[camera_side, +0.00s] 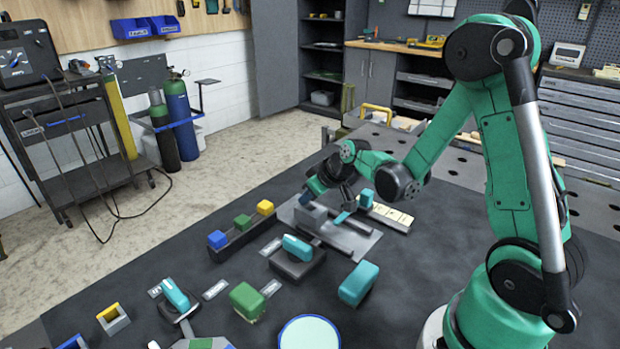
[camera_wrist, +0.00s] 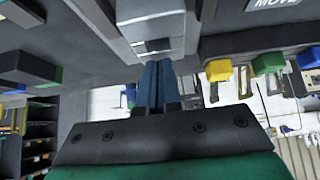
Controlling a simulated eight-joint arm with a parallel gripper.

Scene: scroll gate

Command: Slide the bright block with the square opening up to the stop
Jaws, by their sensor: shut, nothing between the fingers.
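The bright grey block (camera_side: 309,216) sits on a flat metal plate (camera_side: 352,245) in the middle of the dark table. In the wrist view the block (camera_wrist: 150,12) is at the top centre, with a small square opening in its near face. My gripper (camera_side: 312,190) is at the block's far-left side in the side view. Its blue fingers (camera_wrist: 160,82) are shut and empty, and their tips are close to the face with the opening. I cannot tell whether they touch it. The stop is not clearly identifiable.
A dark rack with blue (camera_side: 217,239), green (camera_side: 242,222) and yellow (camera_side: 265,207) blocks stands left of the plate. A teal-handled piece (camera_side: 297,247) and a teal block (camera_side: 358,284) lie in front. A pale marked strip (camera_side: 386,215) lies to the right.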

